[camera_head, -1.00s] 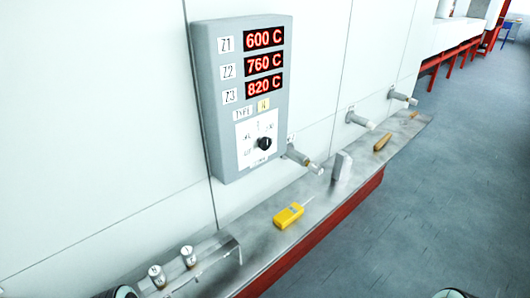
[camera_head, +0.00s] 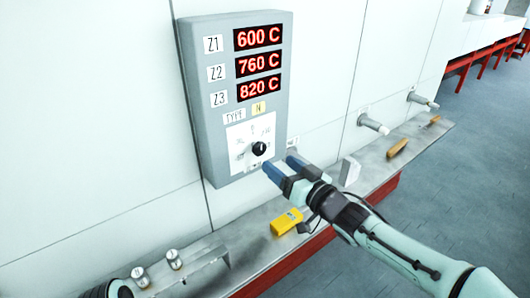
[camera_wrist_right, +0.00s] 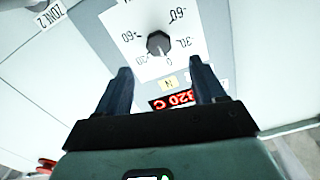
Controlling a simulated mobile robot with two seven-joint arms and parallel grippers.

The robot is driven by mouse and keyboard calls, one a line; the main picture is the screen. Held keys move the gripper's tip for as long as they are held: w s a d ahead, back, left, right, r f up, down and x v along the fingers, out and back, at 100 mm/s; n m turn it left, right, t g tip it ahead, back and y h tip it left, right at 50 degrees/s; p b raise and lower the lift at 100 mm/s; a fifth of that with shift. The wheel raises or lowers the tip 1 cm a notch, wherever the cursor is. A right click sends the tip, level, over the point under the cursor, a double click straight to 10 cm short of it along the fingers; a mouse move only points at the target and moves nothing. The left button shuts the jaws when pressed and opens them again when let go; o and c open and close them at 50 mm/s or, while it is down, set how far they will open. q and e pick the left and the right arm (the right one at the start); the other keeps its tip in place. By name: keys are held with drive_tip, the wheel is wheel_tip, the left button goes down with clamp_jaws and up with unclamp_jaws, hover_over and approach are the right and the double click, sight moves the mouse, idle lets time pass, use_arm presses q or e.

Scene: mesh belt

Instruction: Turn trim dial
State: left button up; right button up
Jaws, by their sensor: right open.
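The trim dial (camera_head: 259,149) is a black knob on a white scale plate low on the grey control box (camera_head: 196,110). In the right wrist view the dial (camera_wrist_right: 159,42) shows upside down, with scale marks around it. My right gripper (camera_head: 283,163) is open, its two blue fingers pointing at the box just below and right of the dial. In the right wrist view the right gripper (camera_wrist_right: 160,66) has its fingers spread on either side, with the dial beyond the gap between them. No contact shows. My left gripper is out of view.
A metal shelf (camera_head: 250,240) runs below the box. It bears a yellow handheld meter (camera_head: 286,221), a grey block (camera_head: 349,171) and a wooden-coloured piece (camera_head: 397,148). Wall stubs (camera_head: 373,123) stick out at the right. Two labelled cylinders (camera_head: 141,277) stand at the lower left.

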sight(261, 149)
drive_tip(key=x, duration=0.7)
drive_tip(key=shift+w+a+p, duration=0.1)
drive_tip(key=shift+w+p, duration=0.15)
drive_tip(key=shift+p, duration=0.1)
drive_tip(key=c, duration=1.1)
